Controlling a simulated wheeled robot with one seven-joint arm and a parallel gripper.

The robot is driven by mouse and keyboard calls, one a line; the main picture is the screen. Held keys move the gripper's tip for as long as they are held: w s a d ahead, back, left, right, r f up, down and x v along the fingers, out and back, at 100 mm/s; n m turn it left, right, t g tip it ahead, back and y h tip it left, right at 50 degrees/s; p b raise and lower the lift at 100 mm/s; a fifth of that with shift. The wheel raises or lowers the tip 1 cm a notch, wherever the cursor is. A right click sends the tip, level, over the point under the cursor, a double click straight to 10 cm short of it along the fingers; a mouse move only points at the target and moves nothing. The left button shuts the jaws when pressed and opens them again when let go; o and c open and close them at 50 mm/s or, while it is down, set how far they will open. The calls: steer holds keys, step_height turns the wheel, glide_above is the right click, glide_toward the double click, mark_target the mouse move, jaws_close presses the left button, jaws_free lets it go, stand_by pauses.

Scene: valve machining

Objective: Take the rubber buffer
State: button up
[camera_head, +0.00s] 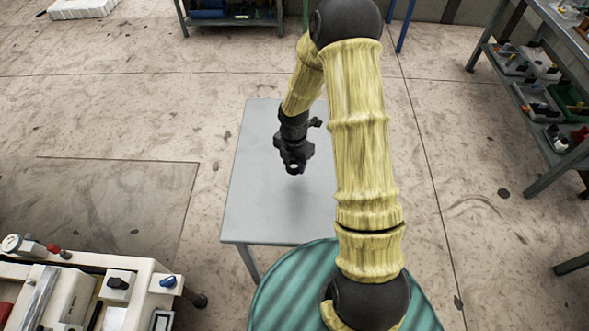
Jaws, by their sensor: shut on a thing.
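My gripper (293,161) points down above the grey table (262,205). It is shut on a small dark piece at its fingertips, which I take to be the rubber buffer (294,169). The piece is about as black as the gripper, so its outline is hard to make out. The gripper and the piece appear to be held above the tabletop, with a faint shadow on the table below. No other object shows on the visible part of the table; my arm hides its right side.
A white machine (110,285) with knobs stands at the lower left. A shelf rack (540,95) with several bins of parts is at the right. A low bench (232,16) stands at the back. The floor left and right of the table is mostly open.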

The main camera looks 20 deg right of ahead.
step_height(320, 180, up, 4)
steer(key=shift+f, duration=0.1)
stand_by(0.6)
